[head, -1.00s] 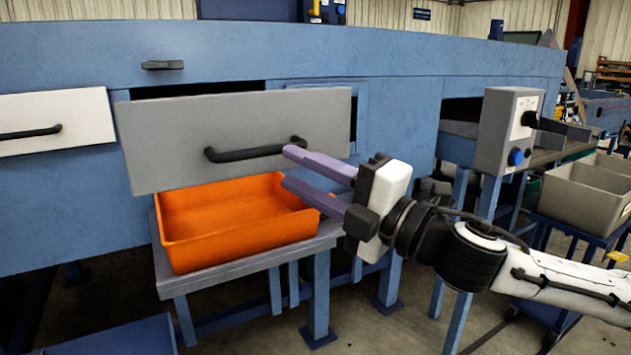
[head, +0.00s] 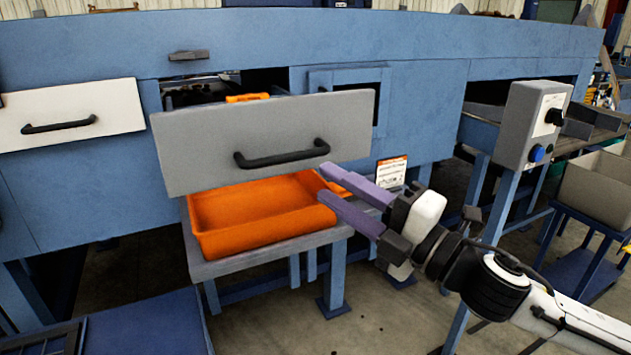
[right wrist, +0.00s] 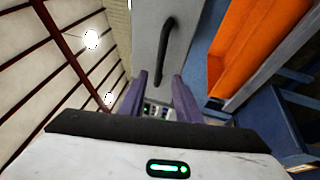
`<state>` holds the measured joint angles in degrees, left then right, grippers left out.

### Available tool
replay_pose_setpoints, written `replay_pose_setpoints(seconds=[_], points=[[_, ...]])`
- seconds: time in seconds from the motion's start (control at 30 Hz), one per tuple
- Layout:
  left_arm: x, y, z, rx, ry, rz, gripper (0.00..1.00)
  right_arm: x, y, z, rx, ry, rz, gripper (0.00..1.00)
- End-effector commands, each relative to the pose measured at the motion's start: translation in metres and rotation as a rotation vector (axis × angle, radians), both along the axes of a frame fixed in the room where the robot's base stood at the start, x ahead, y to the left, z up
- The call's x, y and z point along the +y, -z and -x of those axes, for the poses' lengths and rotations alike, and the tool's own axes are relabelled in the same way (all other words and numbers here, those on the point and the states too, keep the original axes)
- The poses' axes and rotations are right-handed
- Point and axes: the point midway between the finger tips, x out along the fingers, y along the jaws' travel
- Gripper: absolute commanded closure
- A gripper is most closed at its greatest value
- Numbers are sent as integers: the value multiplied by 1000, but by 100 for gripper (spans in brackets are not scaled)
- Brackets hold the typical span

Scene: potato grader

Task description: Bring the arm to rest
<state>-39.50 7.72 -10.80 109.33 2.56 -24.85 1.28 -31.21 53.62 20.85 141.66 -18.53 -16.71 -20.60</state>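My right gripper (head: 321,190) is open and empty, with its two purple fingers apart. It is just in front of and below the right end of the grey drawer (head: 215,150), clear of the black handle (head: 283,155). The drawer stands pulled out from the blue machine, with dark contents partly visible behind its front. In the right wrist view the purple fingers (right wrist: 158,95) are apart with nothing between them, and the drawer handle (right wrist: 165,50) is ahead of them. My left gripper is not in view.
An orange bin (head: 255,232) sits on a grey stand below the drawer. A white drawer (head: 75,118) is shut at left. A grey control box (head: 528,125) with a blue button stands at right, near a beige crate (head: 598,185). The floor in front is partly clear.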

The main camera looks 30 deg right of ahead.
Motion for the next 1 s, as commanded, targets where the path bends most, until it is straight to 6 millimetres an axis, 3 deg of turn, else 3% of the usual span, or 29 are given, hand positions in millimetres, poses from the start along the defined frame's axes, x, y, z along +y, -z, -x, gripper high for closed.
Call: replay_pose_setpoints(seconds=[0.23, 0.37, 0.47, 0.5, 0.67, 0.8, 0.9, 1.0], points=[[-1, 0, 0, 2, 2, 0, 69, -2, 3, -1, 7, 4, -9, 69], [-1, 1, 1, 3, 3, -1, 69, -18, 37, -5, 89, 44, -110, 69], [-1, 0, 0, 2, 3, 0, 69, -36, 96, -7, 217, 108, -271, 69], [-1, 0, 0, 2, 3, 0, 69, -42, 126, -5, 279, 138, -350, 69], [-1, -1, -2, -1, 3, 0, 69, -42, 248, 20, 525, 253, -673, 69], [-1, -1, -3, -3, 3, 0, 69, -11, 344, 58, 725, 349, -942, 69], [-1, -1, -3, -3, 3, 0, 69, 25, 401, 90, 858, 410, -1122, 69], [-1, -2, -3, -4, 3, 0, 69, 65, 443, 119, 972, 462, -1272, 69]])
